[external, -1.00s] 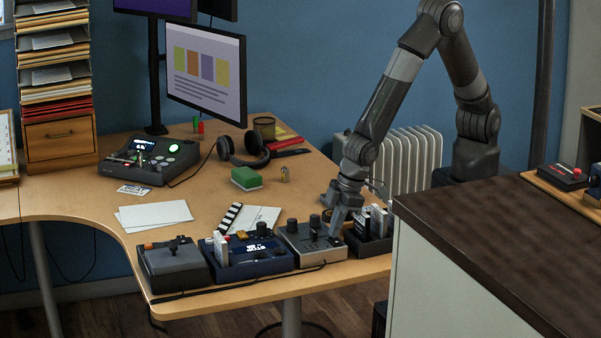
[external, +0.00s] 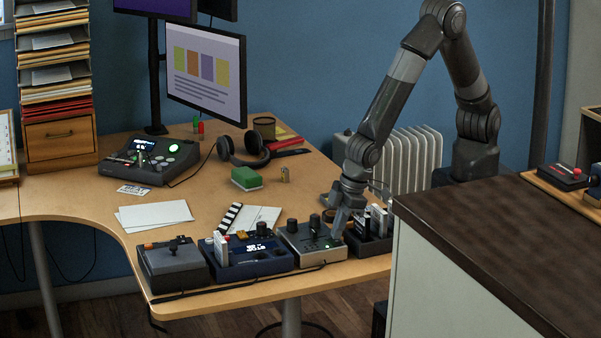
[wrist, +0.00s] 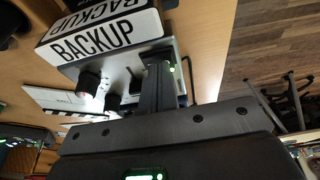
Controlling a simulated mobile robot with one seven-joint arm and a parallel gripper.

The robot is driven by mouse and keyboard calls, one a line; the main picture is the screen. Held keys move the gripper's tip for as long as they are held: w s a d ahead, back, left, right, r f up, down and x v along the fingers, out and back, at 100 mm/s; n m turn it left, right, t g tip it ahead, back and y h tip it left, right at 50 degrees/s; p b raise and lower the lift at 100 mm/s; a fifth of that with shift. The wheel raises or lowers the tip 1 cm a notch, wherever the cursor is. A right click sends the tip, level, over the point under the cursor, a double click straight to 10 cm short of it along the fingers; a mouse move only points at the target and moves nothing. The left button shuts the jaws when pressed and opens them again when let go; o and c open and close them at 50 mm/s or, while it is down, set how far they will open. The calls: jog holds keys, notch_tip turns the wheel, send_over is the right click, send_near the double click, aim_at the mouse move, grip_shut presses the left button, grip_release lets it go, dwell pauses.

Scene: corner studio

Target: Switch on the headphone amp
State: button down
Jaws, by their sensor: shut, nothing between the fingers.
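The headphone amp appears to be the silver-grey box with dark knobs (external: 300,252) near the desk's front edge. It also shows in the wrist view (wrist: 112,75), with a red-marked knob and a small lit green light (wrist: 172,69). My gripper (external: 336,236) is shut and empty, its fingers pointing down at the right part of the box's top. In the wrist view the fingertips (wrist: 157,58) are beside the green light and hide the spot under them. I cannot tell whether they touch it.
A dark blue unit with a display (external: 262,268) and a grey box with a stick (external: 172,270) stand to the left. A block labelled BACKUP (wrist: 98,38) stands close beside the amp. A dark-topped counter (external: 490,240) is close on the right.

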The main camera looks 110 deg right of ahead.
jog(key=shift+r, duration=0.5)
notch_tip(320, 180, up, 12)
jog(key=s+d, duration=0.2)
jog(key=s, duration=0.1)
jog(key=shift+d+r, duration=0.15)
jog(key=shift+d, duration=0.05)
jog(key=s+d+r+y, duration=0.1)
jog(key=s+d+r, duration=0.7)
jog(key=s+r, duration=0.35)
jog(key=s+d+r+t, duration=0.1)
jog(key=s+d+r, duration=0.1)
jog(key=s, duration=0.5)
jog(key=s+d+r+t, duration=0.1)
jog(key=s+d+r, duration=0.1)
jog(key=s, duration=0.4)
jog(key=shift+s+r, duration=0.4)
jog(key=shift+r, duration=0.05)
dwell(1.4)
